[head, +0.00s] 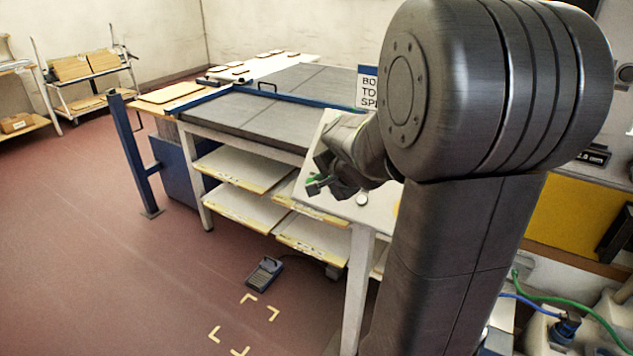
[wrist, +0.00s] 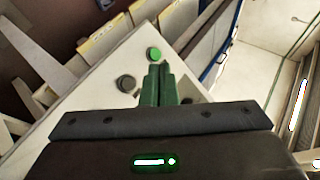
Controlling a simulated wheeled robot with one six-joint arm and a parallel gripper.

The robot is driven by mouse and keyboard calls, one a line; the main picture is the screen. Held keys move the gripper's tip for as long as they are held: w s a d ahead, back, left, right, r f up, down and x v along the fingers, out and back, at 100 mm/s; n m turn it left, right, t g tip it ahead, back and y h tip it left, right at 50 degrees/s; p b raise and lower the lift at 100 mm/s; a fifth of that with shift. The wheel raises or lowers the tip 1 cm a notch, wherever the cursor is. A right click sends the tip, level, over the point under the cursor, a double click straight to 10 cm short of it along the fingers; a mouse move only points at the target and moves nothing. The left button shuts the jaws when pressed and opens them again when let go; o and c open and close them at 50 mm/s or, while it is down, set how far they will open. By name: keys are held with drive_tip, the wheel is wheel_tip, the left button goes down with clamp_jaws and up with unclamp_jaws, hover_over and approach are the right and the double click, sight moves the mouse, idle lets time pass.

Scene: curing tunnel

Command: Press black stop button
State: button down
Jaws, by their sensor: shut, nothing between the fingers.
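A dark round button (wrist: 126,83), which looks like the black stop button, sits on a pale sloped panel (wrist: 105,75) in the wrist view. A green round button (wrist: 153,54) is on the same panel, up and right of it. My gripper (wrist: 158,70) is shut and empty, its green-padded fingertips just below the green button in the picture and right of the dark one. I cannot tell whether the fingertips touch the panel. In the head view my gripper (head: 314,186) is in front of the pale panel (head: 377,213), and I cannot make out the dark button there.
A table with a grey top (head: 265,115) and shelves (head: 245,170) below stands beside the panel. A blue post (head: 133,155) stands at its left end. A foot pedal (head: 264,272) lies on the floor near yellow corner marks. The floor at left is clear.

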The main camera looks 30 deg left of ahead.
drive_tip(key=shift+d, duration=0.15)
idle(0.3)
drive_tip(key=shift+w+d+f+b, duration=0.2)
drive_tip(key=shift+w+f+b, duration=2.9)
drive_tip(key=shift+b, duration=0.2)
drive_tip(key=shift+w+f+b, duration=0.3)
drive_tip(key=shift+b, duration=0.05)
